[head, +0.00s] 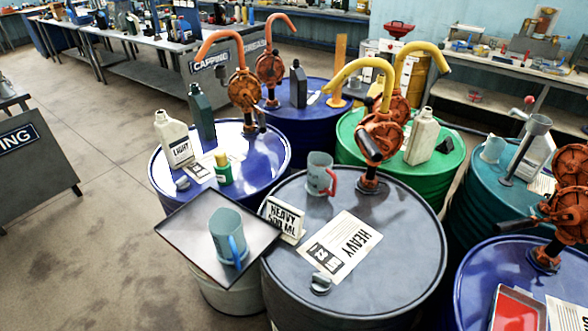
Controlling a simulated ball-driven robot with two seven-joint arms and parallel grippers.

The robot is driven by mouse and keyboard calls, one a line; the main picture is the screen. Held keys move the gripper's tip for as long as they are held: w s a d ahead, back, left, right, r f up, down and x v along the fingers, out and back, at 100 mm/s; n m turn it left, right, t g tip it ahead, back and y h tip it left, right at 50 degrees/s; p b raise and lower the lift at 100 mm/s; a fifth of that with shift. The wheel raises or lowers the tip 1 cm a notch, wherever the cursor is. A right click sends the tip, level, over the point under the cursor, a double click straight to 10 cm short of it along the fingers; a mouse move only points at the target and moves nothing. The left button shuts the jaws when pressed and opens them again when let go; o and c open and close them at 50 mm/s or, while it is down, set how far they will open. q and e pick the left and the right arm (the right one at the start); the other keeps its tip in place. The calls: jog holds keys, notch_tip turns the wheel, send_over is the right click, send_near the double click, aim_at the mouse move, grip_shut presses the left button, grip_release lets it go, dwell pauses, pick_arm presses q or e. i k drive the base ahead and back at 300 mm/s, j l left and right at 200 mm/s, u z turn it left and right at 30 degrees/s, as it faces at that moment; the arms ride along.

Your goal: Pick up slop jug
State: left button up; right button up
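Two pale teal jugs are in the head view, and no readable marking tells me which is the slop jug. One jug with a blue handle (226,232) stands upright on a dark square tray (182,228) at the front left. The other jug with a red handle (319,172) stands upright on the dark grey drum (395,262), near the drum's orange hand pump (380,140). Neither of my grippers shows in this view.
A "HEAVY 500 ML" sign (284,218), a "HEAVY" sheet (341,247) and a small grey cap (321,284) share the grey drum's top. Blue drum (262,160) and green drum (430,180) with bottles and pumps crowd behind. Open floor (85,235) lies left.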

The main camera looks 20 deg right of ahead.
aim_at(320, 164)
jog(key=i+j+z, duration=0.1)
jog(key=j+z, duration=0.15)
jog(key=z, duration=0.2)
jog(key=j+z, duration=0.3)
jog(key=z, duration=0.15)
jog(key=j+z, duration=0.4)
jog(key=i+l, duration=0.05)
